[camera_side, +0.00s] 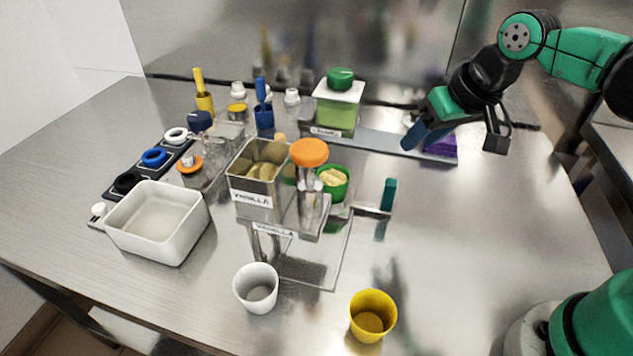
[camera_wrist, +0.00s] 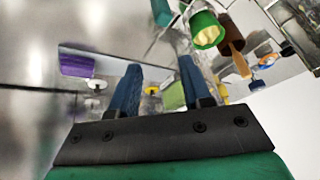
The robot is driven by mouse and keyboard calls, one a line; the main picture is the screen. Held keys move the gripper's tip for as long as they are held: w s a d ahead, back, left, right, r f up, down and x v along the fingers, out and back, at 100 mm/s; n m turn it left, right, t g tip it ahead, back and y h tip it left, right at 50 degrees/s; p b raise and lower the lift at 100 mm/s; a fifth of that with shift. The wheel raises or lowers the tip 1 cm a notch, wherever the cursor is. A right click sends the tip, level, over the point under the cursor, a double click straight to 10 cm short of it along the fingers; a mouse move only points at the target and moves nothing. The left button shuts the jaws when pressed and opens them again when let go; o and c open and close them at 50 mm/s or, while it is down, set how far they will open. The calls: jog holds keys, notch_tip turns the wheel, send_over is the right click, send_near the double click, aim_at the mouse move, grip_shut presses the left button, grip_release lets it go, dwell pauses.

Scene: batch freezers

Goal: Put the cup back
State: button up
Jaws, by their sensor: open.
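My gripper (camera_side: 417,134) is at the back right above the metal strip, its blue fingers pointing down-left. In the wrist view the two fingers (camera_wrist: 160,84) stand apart with nothing held between them. A white cup (camera_side: 256,289) and a yellow cup (camera_side: 373,317) stand upright at the table's front. A green cup (camera_side: 345,188) with pale yellow contents is beside the vanilla machine (camera_side: 275,232), partly hidden by it; it also shows in the wrist view (camera_wrist: 207,30). A purple object (camera_side: 441,146), partly behind my gripper, is on the strip; the wrist view shows it left of the fingers (camera_wrist: 76,66).
A green-lidded container (camera_side: 340,105) stands at the back near the metal strip (camera_side: 385,145). A white tub (camera_side: 157,226) and a rack with rings (camera_side: 152,160) are at the left. A teal handle (camera_side: 389,194) juts right from the machine. The table's right side is clear.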

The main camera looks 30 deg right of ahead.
aim_at(347, 172)
jog(key=w+a+f+g, duration=0.1)
jog(key=w+f, duration=0.1)
jog(key=w, duration=0.1)
jog(key=w+a+f+m+g, duration=0.1)
jog(key=w+a+f+g, duration=0.1)
jog(key=w+a+f+m+g+y, duration=0.1)
jog(key=w+a+f+g, duration=0.1)
jog(key=w, duration=0.1)
jog(key=shift+w+a+f, duration=0.15)
jog(key=shift+w, duration=0.2)
jog(key=shift+w+a+f, duration=0.1)
jog(key=shift+a+f, duration=0.1)
jog(key=shift+f, duration=1.15)
jog(key=shift+a+f, duration=0.2)
jog(key=shift+f, duration=1.15)
grip_shut()
